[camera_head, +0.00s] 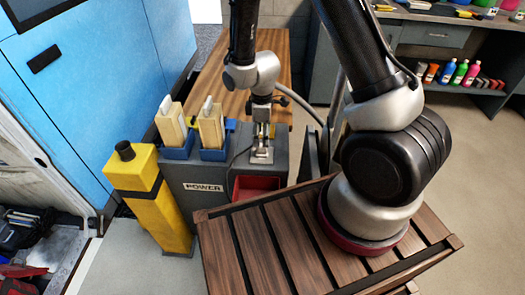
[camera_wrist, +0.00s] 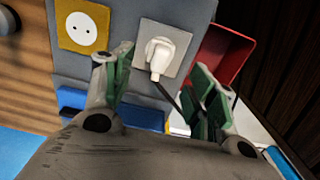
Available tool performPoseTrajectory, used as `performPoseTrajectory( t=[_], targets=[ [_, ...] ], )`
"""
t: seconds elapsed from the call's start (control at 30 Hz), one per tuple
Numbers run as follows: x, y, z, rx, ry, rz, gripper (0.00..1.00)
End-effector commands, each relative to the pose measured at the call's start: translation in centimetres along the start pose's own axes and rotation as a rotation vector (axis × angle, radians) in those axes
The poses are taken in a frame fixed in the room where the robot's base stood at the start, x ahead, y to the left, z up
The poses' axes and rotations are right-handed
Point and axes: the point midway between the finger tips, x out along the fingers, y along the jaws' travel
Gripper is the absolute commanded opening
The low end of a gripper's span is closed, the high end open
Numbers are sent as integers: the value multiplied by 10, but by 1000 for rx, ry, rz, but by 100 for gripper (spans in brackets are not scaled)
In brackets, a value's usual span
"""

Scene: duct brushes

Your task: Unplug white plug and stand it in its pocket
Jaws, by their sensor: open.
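The white plug (camera_wrist: 160,52) sits in a grey socket plate (camera_wrist: 183,38) on the grey box, with a dark cable running from it. My gripper (camera_wrist: 163,60) is open; in the wrist view its green-padded fingers stand left and right of the plug, and I see no contact. In the head view my gripper (camera_head: 262,132) points down over the box's top, largely hiding the plug. A red open pocket (camera_wrist: 228,55) is beside the socket plate; in the head view the red pocket (camera_head: 256,186) is at the box's front right. It looks empty.
A yellow plate with an empty socket (camera_wrist: 85,28) is beside the plug. Blue holders (camera_head: 178,152) with upright pale wooden pieces stand left on the POWER box (camera_head: 205,187). A yellow post (camera_head: 150,200) stands further left. A slatted wooden top (camera_head: 285,235) is in front.

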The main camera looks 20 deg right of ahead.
Motion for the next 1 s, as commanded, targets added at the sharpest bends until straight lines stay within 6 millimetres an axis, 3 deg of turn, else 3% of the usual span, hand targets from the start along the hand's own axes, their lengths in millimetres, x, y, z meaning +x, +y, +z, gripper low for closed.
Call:
performPoseTrajectory(
  t=[0.3,0.5,1.0],
  targets=[
    [47,-1,1,0,-2,-2,57],
    [66,0,1,0,-1,-2,57],
    [74,0,0,1,0,0,57]
  ],
)
